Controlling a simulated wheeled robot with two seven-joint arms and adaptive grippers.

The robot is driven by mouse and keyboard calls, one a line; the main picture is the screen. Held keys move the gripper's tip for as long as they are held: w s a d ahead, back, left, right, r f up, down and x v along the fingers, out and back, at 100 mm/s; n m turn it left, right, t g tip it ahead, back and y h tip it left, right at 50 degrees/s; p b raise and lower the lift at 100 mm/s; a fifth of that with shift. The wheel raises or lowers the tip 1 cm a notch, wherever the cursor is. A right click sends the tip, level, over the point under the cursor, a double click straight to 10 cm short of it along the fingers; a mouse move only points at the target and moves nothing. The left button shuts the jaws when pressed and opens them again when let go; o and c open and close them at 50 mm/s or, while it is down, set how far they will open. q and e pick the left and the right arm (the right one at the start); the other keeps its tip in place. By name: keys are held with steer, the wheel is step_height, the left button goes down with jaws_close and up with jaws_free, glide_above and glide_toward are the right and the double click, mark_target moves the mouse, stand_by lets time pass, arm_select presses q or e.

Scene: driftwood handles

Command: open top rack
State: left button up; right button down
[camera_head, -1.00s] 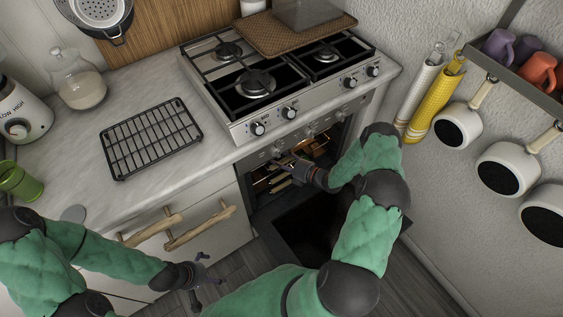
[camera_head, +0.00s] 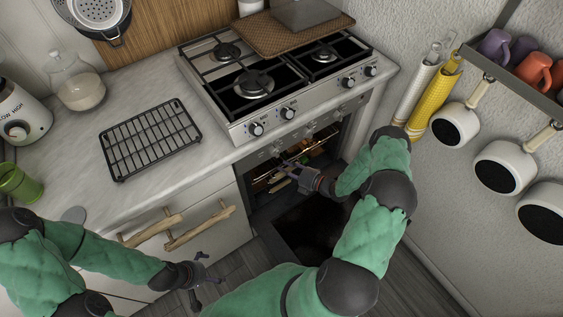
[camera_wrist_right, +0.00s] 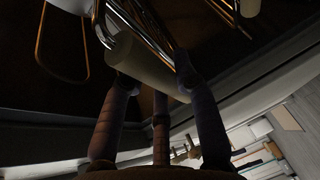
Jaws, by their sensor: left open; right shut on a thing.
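The oven (camera_head: 262,196) under the stovetop stands with its door (camera_head: 300,232) folded down. Wire rack rods show inside the dark opening. My right gripper (camera_head: 292,172) is at the oven opening. In the right wrist view it (camera_wrist_right: 158,88) is shut on a pale cylindrical rack handle (camera_wrist_right: 140,62), with shiny rack rods (camera_wrist_right: 142,28) beside and beyond it. The fingers and arm hide part of the rack in the head view. My left gripper (camera_head: 203,277) is open and empty, low in front of the drawers.
Drawers with driftwood handles (camera_head: 200,228) are left of the oven. A black wire rack (camera_head: 150,138) lies on the counter. White pans (camera_head: 505,166) hang on the right wall. The open door takes up floor space before the oven.

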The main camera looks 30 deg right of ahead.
steer(key=s+d+p, duration=0.1)
steer(key=s+d, duration=0.1)
steer(key=s, duration=2.6)
steer(key=shift+s+d+p, duration=0.2)
steer(key=shift+s+p, duration=0.2)
steer(key=c, duration=0.9)
jaws_free()
steer(key=v, duration=1.2)
